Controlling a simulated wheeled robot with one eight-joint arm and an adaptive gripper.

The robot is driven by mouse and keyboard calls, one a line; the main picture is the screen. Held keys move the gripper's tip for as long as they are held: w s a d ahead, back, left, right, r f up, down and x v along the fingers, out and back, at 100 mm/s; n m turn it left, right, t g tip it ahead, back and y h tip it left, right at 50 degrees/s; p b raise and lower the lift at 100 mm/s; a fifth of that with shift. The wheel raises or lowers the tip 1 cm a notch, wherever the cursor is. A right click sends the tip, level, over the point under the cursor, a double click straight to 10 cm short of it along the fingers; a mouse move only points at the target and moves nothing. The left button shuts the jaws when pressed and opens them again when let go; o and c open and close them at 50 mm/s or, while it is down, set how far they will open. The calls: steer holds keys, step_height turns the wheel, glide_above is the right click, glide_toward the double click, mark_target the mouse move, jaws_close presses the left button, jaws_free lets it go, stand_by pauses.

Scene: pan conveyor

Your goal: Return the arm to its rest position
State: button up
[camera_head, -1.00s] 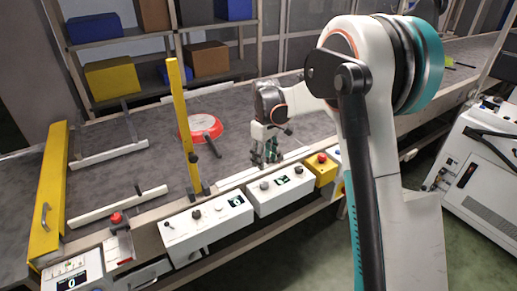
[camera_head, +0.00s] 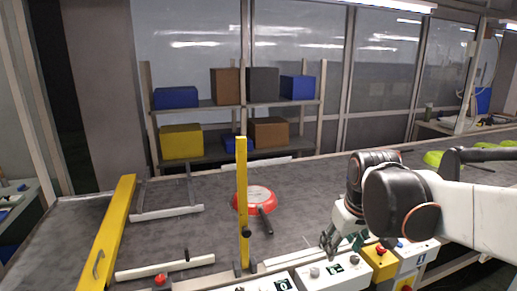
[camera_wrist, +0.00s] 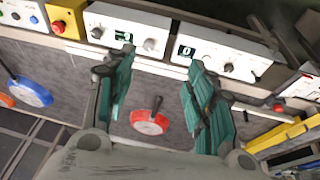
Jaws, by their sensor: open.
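My gripper (camera_wrist: 158,95) is open and empty, its two green-padded fingers spread apart in the wrist view. In the head view my gripper (camera_head: 343,242) hangs over the near edge of the conveyor, above the control boxes. The arm reaches in from the right and is bent at the wrist. A red pan (camera_head: 255,198) with a pale inside and a dark handle lies on the conveyor (camera_head: 190,235), left of and beyond my gripper. In the wrist view the red pan (camera_wrist: 150,121) shows between the fingers, apart from them.
A yellow upright post (camera_head: 242,200) and a yellow side bar (camera_head: 107,235) stand on the conveyor. White control boxes (camera_head: 335,271) line the near edge. A blue pan (camera_wrist: 30,91) shows in the wrist view. Green pans (camera_head: 435,159) lie at the far right. A shelf of boxes (camera_head: 180,142) stands behind.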

steer(key=s+f+m+t, duration=0.2)
steer(key=s+m+t, duration=0.1)
steer(key=s, duration=1.3)
